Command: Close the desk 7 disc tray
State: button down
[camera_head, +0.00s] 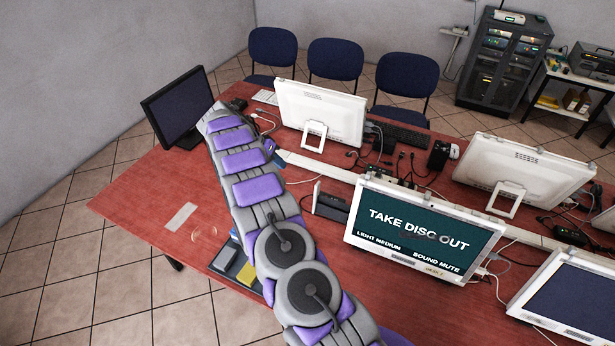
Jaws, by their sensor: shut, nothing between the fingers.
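The desk 7 monitor (425,232) stands at lower right of centre and reads "TAKE DISC OUT". A small dark box (331,206) with an upright white plate (316,197) at its left stands just left of this monitor. It may be the disc drive; I cannot tell how far its tray is out. A clear disc (204,233) appears to lie on the red desk at left. My grey and purple arm reaches from the bottom edge to the upper left. My gripper (213,111) is at its far end, shut and empty, left of and well beyond the dark box. Its fingers are too small to make out.
A white label (181,216) lies on the red desk (145,195). A dark monitor (178,107) stands at the desk's left end. White monitors (322,112) and loose cables crowd the middle and right. Blue chairs (336,59) stand behind. The left desk surface is mostly clear.

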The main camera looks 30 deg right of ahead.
jog(key=s+d+f, duration=0.5)
jog(key=d+f, duration=0.3)
jog(key=shift+s+f+m+p, duration=0.15)
jog(key=shift+f+m+p, duration=0.15)
jog(key=shift+f, duration=0.1)
jog(key=shift+d, duration=0.3)
